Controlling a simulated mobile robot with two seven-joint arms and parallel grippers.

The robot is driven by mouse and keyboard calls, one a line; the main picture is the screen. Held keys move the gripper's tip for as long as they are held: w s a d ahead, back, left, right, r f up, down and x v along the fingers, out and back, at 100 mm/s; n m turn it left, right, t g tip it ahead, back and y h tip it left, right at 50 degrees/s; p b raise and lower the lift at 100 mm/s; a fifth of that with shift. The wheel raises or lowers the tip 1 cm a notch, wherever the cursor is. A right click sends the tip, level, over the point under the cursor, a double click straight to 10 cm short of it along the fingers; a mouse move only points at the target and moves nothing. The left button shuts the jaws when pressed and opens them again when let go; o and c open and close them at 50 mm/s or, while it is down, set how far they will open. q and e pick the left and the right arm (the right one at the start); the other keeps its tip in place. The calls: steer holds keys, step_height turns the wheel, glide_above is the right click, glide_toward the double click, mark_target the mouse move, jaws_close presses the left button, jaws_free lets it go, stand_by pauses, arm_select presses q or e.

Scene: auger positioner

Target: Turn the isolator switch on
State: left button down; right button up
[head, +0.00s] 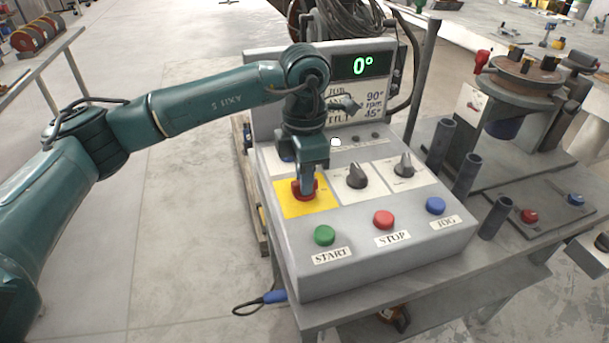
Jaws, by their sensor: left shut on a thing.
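The isolator switch is a red rotary knob (299,194) on a yellow plate (290,211), at the left of the control box (300,265). My left gripper (307,184) comes down over it from above and is shut on the red knob. The fingers hide much of the knob, so its exact turn position cannot be told. The display (362,66) on the back panel reads a green 0°. My right gripper is not in view.
Two black selector knobs (357,176) (404,165) sit right of the yellow plate. Green START (324,235), red STOP (384,219) and blue JOG (435,205) buttons line the front. Grey upright tubes (466,174) and a round-topped machine (526,72) stand to the right.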

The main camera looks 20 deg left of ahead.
arm_select(q)
steer(key=c, duration=1.4)
jaws_free()
steer(key=shift+r, duration=0.1)
step_height(320, 180, up, 13)
